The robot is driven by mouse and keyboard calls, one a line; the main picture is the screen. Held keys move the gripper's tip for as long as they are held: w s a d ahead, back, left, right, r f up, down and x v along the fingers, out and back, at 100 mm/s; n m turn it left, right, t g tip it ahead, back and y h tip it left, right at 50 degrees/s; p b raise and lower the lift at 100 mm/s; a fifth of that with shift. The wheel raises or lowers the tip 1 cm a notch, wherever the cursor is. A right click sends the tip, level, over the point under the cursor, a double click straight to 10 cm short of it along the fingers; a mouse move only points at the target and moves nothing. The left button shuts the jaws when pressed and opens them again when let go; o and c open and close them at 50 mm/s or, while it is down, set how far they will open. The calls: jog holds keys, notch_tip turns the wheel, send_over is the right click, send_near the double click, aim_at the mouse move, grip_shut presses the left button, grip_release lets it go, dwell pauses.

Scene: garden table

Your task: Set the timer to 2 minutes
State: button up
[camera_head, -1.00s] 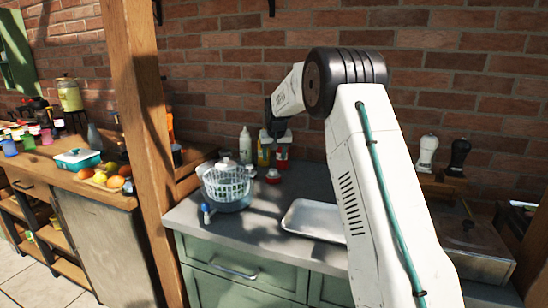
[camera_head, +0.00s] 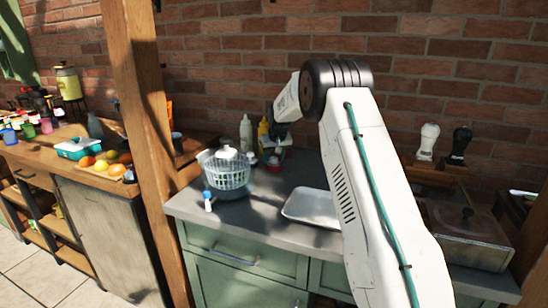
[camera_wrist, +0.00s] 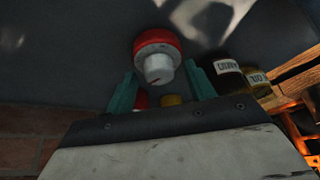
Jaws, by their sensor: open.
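The timer (camera_wrist: 157,40) is a round red piece with a pale grey-white knob carrying a small dark mark. It stands upright on the dark counter (camera_wrist: 60,50). In the head view, a small red bit (camera_head: 274,168) shows beneath my gripper (camera_head: 273,152); most of the timer is hidden there. In the wrist view, my gripper (camera_wrist: 160,70) has its two teal fingers apart, one on each side of the knob. The knob lies between the fingers in the picture, with gaps visible on both sides. I cannot read the dial's setting.
A white colander in a bowl (camera_head: 228,180) stands left of my gripper, with a blue-topped item (camera_head: 207,200) in front. A white bottle (camera_head: 246,133) and a yellow bottle (camera_head: 263,130) stand close behind. A metal tray (camera_head: 312,206) lies to the right.

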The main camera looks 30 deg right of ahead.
jog(key=c, duration=1)
jog(key=shift+o, duration=0.2)
jog(key=shift+m, duration=0.7)
jog(key=o, duration=1)
jog(key=shift+c, duration=0.2)
jog(key=v, duration=0.7)
jog(key=shift+a+r, duration=0.25)
jog(key=shift+r, duration=0.1)
